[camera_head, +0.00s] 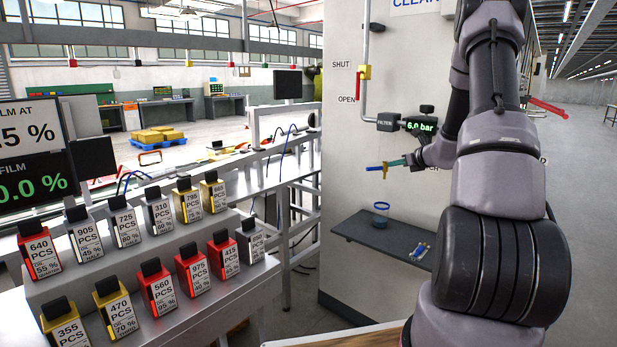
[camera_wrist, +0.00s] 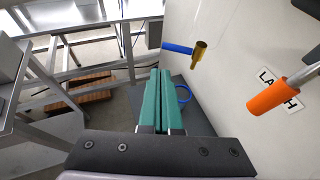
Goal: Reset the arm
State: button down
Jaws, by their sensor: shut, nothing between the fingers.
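My gripper (camera_wrist: 160,103) shows in the wrist view with its two green fingers side by side, shut and empty. In the head view my arm reaches up on the right and bends to the front of the light cabinet (camera_head: 345,180). That blue and brass piece (camera_wrist: 190,48) stands out from the cabinet wall beyond the fingertips in the wrist view. An orange handle (camera_wrist: 273,97) by a latch label is to the right of the fingers, apart from them.
A grey shelf (camera_head: 350,234) on the cabinet holds a blue ring-like item (camera_head: 380,212) and small blue parts (camera_head: 420,250). A stepped rack (camera_head: 178,312) with several labelled red, yellow and grey blocks stands at left. Metal rails (camera_head: 300,205) run beside the cabinet.

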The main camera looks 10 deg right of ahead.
jog(key=s+a+r+n+g+y, duration=0.2)
jog(key=s+a+r+n+g, duration=0.1)
jog(key=s+a+r+n, duration=0.7)
jog(key=s+a+r+n+g+y, duration=0.2)
jog(key=s+a+r+n, duration=0.4)
jog(key=a, duration=0.7)
jog(key=s+r+n+h, duration=0.2)
jog(key=s+n, duration=0.4)
jog(key=s, duration=0.5)
jog(key=s+a+r+n+h, duration=0.1)
jog(key=s+r+n+h, duration=0.1)
jog(key=s+n, duration=0.5)
jog(key=s+h, duration=0.1)
jog(key=s, duration=0.4)
jog(key=shift+s+r+g, duration=0.2)
jog(key=shift+r+g, duration=0.1)
jog(key=shift+g, duration=0.1)
